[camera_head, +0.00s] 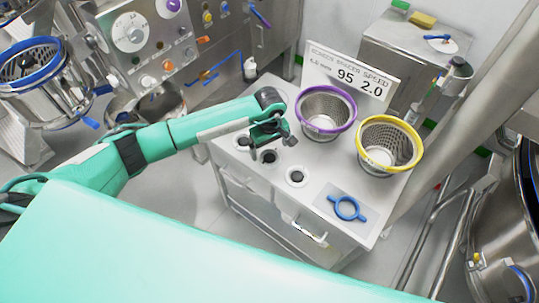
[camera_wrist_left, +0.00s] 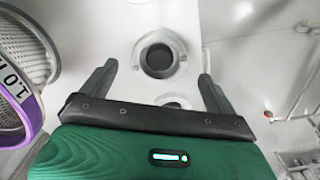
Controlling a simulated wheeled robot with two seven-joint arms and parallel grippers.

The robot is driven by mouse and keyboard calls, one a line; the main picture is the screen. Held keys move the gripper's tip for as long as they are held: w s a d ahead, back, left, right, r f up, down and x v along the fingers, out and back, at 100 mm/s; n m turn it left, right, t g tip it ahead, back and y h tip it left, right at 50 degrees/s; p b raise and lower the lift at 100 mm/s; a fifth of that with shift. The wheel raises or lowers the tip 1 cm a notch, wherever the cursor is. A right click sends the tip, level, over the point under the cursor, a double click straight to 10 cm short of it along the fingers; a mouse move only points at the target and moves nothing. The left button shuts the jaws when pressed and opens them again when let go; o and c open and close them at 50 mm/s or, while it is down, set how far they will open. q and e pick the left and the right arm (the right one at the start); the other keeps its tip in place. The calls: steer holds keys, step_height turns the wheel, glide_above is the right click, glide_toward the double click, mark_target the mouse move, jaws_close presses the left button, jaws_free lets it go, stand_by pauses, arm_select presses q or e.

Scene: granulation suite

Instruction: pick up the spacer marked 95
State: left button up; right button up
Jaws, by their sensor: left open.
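Several small round spacers with dark centres sit on the white cabinet top: one at the left (camera_head: 243,142), one in the middle (camera_head: 268,157), one at the right (camera_head: 296,177). Their markings are too small to read, so I cannot tell which is 95. My left gripper (camera_head: 267,139) is open and empty, pointing down above the left and middle ones. In the left wrist view a dark-centred spacer (camera_wrist_left: 158,58) lies between and below the open fingers (camera_wrist_left: 158,76). Another spacer (camera_wrist_left: 174,102) is partly hidden by the gripper body. My right gripper is not in view.
A purple-rimmed screen basket (camera_head: 326,112) stands close beside the gripper, with a yellow-rimmed basket (camera_head: 390,146) further right. A blue ring tool (camera_head: 347,208) lies on a grey mat near the front right.

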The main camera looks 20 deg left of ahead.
mark_target(269, 157)
arm_select(q)
step_height(269, 157, down, 3)
steer(key=shift+p, duration=0.8)
steer(key=shift+f, duration=0.45)
steer(key=shift+c, duration=0.2)
steer(key=c, duration=1.1)
steer(key=shift+r, duration=0.2)
